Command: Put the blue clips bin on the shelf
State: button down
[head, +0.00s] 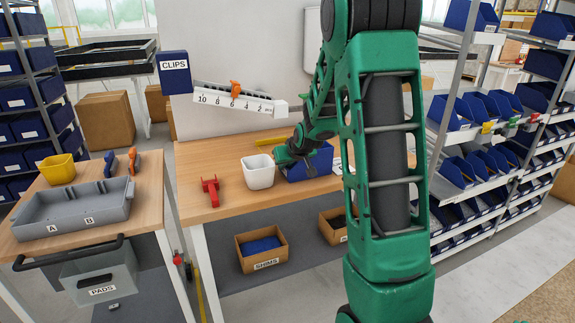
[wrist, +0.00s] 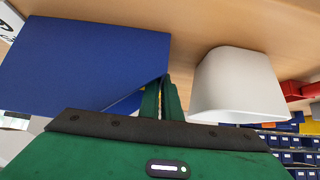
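A blue bin (head: 318,163) is on the wooden workbench, just right of a white cup (head: 257,172). My gripper (head: 292,152) is at the bin's left upper edge, between bin and cup. In the wrist view, the blue bin (wrist: 85,65) fills the left, and my fingers (wrist: 163,97) are close together at its edge, with its wall seemingly between them. Its label shows only partly, so I cannot read it. A blue panel marked CLIPS (head: 174,73) is beyond the bench's left end. The shelf rack (head: 470,135) at right holds rows of blue bins.
The white cup (wrist: 235,85) is close right of my fingers. A red clamp-like part (head: 210,190) lies left on the bench. A white ruler-like bar (head: 235,99) is above the bench's back. A side table with a grey tray (head: 75,212) is at left. SHIMS box (head: 262,250) is below.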

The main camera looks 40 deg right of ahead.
jog(key=c, duration=2.2)
grip_release()
jog(key=shift+o, duration=1)
jog(key=shift+r, duration=0.1)
